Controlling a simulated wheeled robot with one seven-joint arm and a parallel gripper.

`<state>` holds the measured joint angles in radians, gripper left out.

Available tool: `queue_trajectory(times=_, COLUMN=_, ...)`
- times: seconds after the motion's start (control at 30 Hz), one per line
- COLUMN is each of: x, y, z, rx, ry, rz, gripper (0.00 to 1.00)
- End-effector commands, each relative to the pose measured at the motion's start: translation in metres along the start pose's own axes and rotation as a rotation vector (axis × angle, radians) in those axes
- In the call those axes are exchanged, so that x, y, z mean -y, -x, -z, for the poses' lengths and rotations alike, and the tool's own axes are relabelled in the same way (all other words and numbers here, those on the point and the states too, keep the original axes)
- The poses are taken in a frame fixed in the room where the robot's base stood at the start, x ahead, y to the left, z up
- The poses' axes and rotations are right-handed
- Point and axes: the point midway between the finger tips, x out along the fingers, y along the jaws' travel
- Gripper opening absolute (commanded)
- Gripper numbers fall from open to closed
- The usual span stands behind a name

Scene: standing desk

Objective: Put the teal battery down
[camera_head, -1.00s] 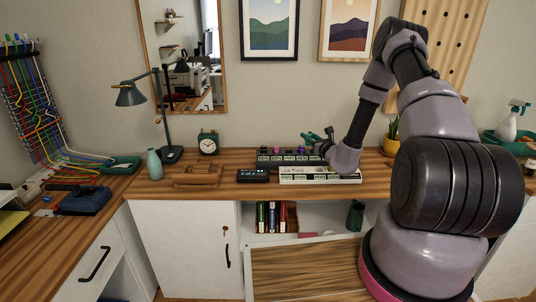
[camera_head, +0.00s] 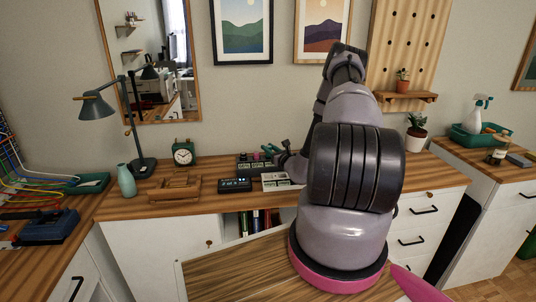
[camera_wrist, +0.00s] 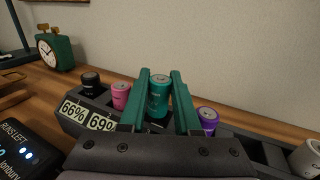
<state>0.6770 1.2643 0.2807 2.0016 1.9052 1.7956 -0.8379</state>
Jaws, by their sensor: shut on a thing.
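The teal battery (camera_wrist: 158,100) stands upright between the two teal fingers of my gripper (camera_wrist: 160,75) in the wrist view. The gripper is shut on it. It is over a dark battery rack (camera_wrist: 90,119), between a pink battery (camera_wrist: 121,96) and a purple battery (camera_wrist: 208,121). My fingers and palm hide its lower end, so I cannot tell whether it sits in a slot. In the head view my gripper (camera_head: 270,150) is small, at the rack's right end, and my arm hides part of the racks.
A black battery (camera_wrist: 91,86) stands left of the pink one, and a white battery (camera_wrist: 307,157) is at the far right. A dark display box (camera_head: 235,184) and a light labelled tray (camera_head: 276,183) lie in front. A green clock (camera_head: 184,153) and lamp (camera_head: 97,108) stand left.

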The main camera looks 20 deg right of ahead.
Motion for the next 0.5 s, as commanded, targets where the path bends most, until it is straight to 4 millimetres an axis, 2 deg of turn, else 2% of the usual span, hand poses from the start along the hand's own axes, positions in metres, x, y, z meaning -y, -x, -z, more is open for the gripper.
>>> queue_trajectory(times=0.03, x=0.000, y=0.000, z=0.009, rx=-0.001, ry=-0.003, rz=0.001, gripper=0.00)
queue_trajectory(times=0.17, x=0.000, y=0.000, z=0.021, rx=0.000, ry=-0.001, rz=0.000, gripper=0.00)
queue_trajectory(times=0.5, x=0.000, y=0.000, z=0.024, rx=0.000, ry=0.000, rz=0.000, gripper=0.00)
